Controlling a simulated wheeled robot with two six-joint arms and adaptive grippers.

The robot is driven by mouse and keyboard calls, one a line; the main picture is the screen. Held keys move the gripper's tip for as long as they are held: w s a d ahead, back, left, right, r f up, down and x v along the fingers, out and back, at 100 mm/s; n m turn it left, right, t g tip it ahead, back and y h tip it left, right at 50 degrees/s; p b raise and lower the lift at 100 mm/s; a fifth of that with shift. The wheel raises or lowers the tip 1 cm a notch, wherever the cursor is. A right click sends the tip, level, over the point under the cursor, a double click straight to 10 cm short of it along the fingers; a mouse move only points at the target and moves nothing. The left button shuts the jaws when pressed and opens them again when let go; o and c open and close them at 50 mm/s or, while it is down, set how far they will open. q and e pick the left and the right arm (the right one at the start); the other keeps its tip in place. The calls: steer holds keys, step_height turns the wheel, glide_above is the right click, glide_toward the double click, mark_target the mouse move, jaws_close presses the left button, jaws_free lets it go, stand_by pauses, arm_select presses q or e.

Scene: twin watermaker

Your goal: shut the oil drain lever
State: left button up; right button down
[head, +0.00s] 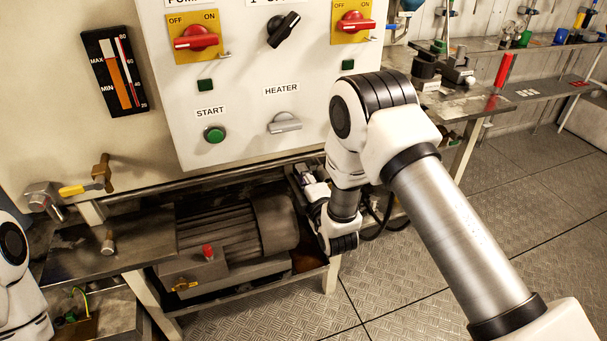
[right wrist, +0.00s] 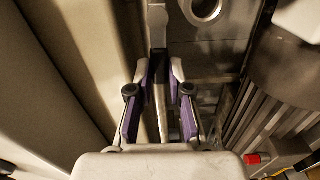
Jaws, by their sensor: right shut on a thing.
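My right gripper (head: 305,184) is low beside the right end of the motor, under the front edge of the control panel. In the right wrist view its purple-padded fingers (right wrist: 160,80) are shut on a long grey metal lever (right wrist: 157,22). The lever runs between the fingers and its flat, wider end stands out beyond them. In the head view the lever cannot be told apart from the gripper and the shadow around it. My left gripper is out of view; only part of my left arm shows at the left edge.
The white control panel (head: 243,150) is above and left of my right arm. The motor (head: 220,232) with a red cap (head: 208,251) stands below it. A yellow-handled valve (head: 82,188) is at the left. A workbench (head: 470,104) stands behind right. The floor (head: 420,285) at right is clear.

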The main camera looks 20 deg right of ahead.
stand_by(0.5)
steer(key=c, duration=1.1)
jaws_free()
steer(key=shift+s+f, duration=0.1)
steer(key=s, duration=1.1)
steer(key=shift+s+a, duration=0.25)
steer(key=shift+s, duration=0.15)
